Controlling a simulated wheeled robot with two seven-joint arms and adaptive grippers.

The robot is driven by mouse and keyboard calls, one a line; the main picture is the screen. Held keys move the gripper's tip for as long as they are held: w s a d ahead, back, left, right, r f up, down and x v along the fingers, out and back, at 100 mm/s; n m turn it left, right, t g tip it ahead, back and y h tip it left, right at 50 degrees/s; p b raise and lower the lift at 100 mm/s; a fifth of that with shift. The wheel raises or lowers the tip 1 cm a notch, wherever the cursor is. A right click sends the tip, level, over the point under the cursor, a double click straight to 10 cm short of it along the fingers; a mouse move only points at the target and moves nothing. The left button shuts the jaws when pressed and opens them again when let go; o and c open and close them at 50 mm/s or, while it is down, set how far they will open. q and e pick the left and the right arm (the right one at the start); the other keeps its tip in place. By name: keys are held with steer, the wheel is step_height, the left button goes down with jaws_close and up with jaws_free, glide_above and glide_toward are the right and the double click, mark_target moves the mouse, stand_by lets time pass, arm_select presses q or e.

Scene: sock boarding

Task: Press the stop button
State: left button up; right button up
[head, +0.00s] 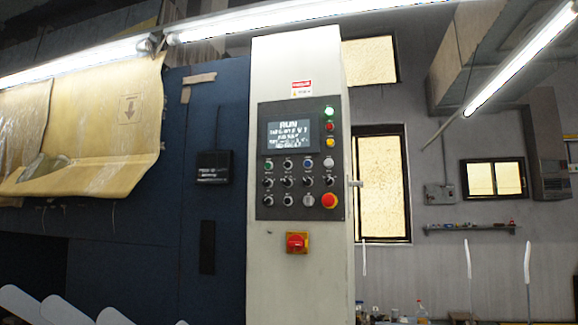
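A dark control panel (264,185) is set in a pale upright cabinet (297,75) near the middle of the head view. No lettering that marks a stop button is readable. The panel screen (289,137) shows "RUN" on its top line. Neither of my grippers is in view, and nothing covers the panel.
Several black knobs and small buttons, one blue (308,163), fill the panel's lower half. A red rotary switch (297,242) on yellow is below it. Pale rounded boards (40,306) show at bottom left. Thin white upright shapes (527,265) stand at right. The panel's front looks clear.

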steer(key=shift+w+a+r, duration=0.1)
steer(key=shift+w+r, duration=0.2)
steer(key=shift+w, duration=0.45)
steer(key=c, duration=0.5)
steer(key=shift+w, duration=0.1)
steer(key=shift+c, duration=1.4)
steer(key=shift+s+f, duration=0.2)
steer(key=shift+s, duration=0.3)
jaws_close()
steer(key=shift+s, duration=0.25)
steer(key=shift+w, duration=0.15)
